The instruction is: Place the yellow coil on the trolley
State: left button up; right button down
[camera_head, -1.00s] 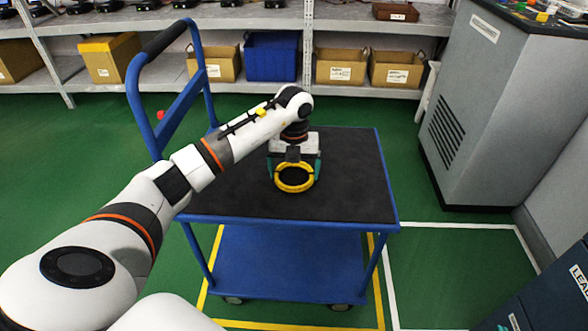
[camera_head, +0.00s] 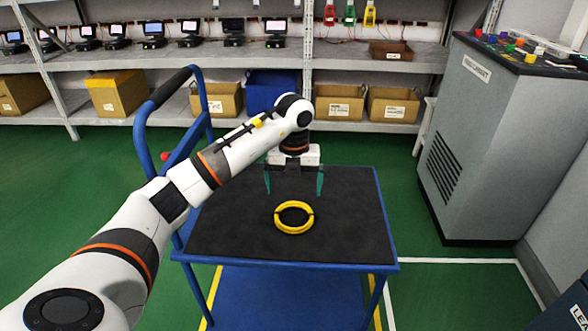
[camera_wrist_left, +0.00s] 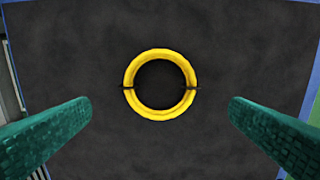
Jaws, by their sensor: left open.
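The yellow coil (camera_head: 294,229) lies flat on the black top of the blue trolley (camera_head: 350,235), near the middle. In the left wrist view the coil (camera_wrist_left: 160,112) is a whole ring with dark ties at its left and right sides, and the black mat (camera_wrist_left: 230,60) shows through its centre. My left gripper (camera_head: 294,192) is open and empty above the trolley top, behind and above the coil in the head view. Its green fingers (camera_wrist_left: 160,108) stand wide on both sides of the coil in the wrist view, apart from it. My right gripper is not in view.
The trolley's blue push handle (camera_head: 150,120) rises at its left side. A grey cabinet (camera_head: 490,150) stands at the right with small coloured items on top. Shelves (camera_head: 370,62) with boxes and small devices line the back. The trolley top around the coil is clear.

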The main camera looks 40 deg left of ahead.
pick_arm(q)
jog(key=d+m+t+h, duration=0.3)
jog(key=d+h, duration=0.5)
jog(key=d, duration=1.1)
jog(key=s+d+r+n+t+h, duration=0.4)
jog(key=d+r+t+h, duration=0.2)
jog(key=d+r+h, duration=0.4)
jog(key=s+a+f+n+t+y, duration=0.1)
jog(key=a+f+n+t+y, duration=0.4)
jog(key=n+y, duration=0.5)
jog(key=s+a+f+n+t+y, duration=0.1)
jog(key=a+f+n+t+y, duration=0.45)
jog(key=n, duration=0.75)
jog(key=s+a+f+n+g+y, duration=0.1)
jog(key=s+f+g, duration=0.6)
jog(key=s, duration=0.3)
jog(key=s+a+f+n+g+y, duration=0.1)
jog(key=s+f+n+g, duration=0.1)
jog(key=s+f+g, duration=0.5)
jog(key=s, duration=0.3)
jog(key=shift+s+a+n+p, duration=0.25)
jog(key=shift+n+p, duration=0.05)
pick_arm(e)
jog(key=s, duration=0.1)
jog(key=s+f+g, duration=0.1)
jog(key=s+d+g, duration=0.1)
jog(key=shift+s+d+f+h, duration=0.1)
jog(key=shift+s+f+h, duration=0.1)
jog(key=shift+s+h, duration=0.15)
